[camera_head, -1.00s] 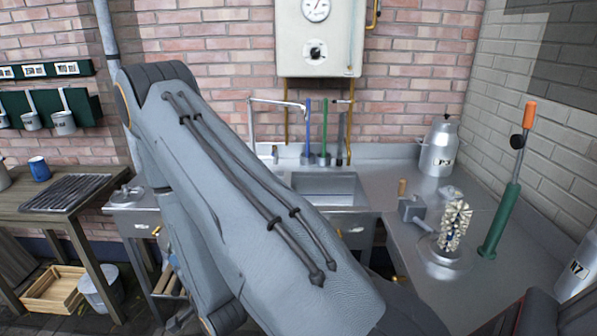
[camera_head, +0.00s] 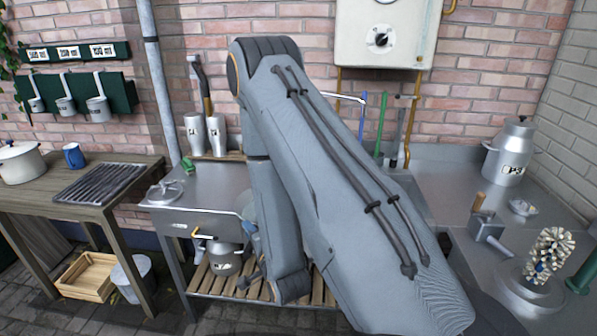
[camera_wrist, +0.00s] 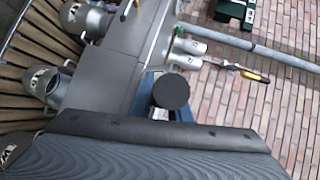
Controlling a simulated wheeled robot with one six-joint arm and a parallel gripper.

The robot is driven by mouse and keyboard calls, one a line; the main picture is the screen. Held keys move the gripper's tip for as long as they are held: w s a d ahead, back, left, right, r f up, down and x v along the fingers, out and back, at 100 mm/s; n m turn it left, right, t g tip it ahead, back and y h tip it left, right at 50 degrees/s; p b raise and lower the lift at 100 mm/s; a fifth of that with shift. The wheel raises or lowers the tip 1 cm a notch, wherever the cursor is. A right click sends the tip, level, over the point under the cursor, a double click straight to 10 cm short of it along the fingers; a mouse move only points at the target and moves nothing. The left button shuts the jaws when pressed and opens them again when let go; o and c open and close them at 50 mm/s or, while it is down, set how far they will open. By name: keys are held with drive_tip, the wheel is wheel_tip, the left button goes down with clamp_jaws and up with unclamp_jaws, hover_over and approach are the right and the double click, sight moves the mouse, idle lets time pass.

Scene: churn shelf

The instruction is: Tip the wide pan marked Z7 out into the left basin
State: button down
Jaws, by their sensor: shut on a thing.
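In the wrist view, my gripper (camera_wrist: 173,112) shows blue parts around a dark round end, which looks like the handle end of the wide pan; it is shut on that. The pan's body is mostly hidden, and I cannot read a Z7 mark. In the head view, my arm covers the gripper, with only a grey curved edge and a bit of blue showing left of the forearm. The steel sink unit (camera_head: 205,187) lies behind and left of my arm. My arm hides the basin area, so I cannot make out the left basin.
A lidded can (camera_head: 509,152), a white brush (camera_head: 548,254) and a small metal device (camera_head: 487,230) stand on the right counter. A wooden table (camera_head: 100,205) with a white pot (camera_head: 20,163) is at left. A marked pot (camera_head: 224,259) sits on the slatted shelf below.

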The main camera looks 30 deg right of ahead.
drive_tip(key=shift+n+y, duration=0.3)
drive_tip(key=w+d, duration=0.1)
drive_tip(key=w+d+r, duration=0.1)
drive_tip(key=w, duration=0.1)
drive_tip(key=w+d, duration=0.1)
drive_tip(key=w, duration=0.1)
drive_tip(key=shift+w+d+r+p, duration=0.1)
drive_tip(key=shift+d+r+p, duration=0.25)
drive_tip(key=shift+r+p, duration=0.05)
drive_tip(key=shift+n+y, duration=0.4)
drive_tip(key=shift+y, duration=0.2)
drive_tip(key=w+d, duration=0.1)
drive_tip(key=d, duration=0.1)
drive_tip(key=w+d+r, duration=0.1)
drive_tip(key=d, duration=0.1)
drive_tip(key=w+d+r+p, duration=0.1)
drive_tip(key=d, duration=0.1)
drive_tip(key=shift+w, duration=0.15)
drive_tip(key=w+d+r+n+g+h+b, duration=0.2)
drive_tip(key=d+n+g, duration=0.3)
drive_tip(key=d, duration=0.7)
drive_tip(key=shift+w+d+r+g+h, duration=0.15)
drive_tip(key=shift+r+g+h, duration=0.2)
drive_tip(key=shift+g+h, duration=0.05)
drive_tip(key=b, duration=0.4)
drive_tip(key=n+g+h+b, duration=0.1)
drive_tip(key=b, duration=0.3)
drive_tip(key=shift+a+f+h, duration=0.1)
drive_tip(key=shift+a+h, duration=0.1)
drive_tip(key=shift+h, duration=0.1)
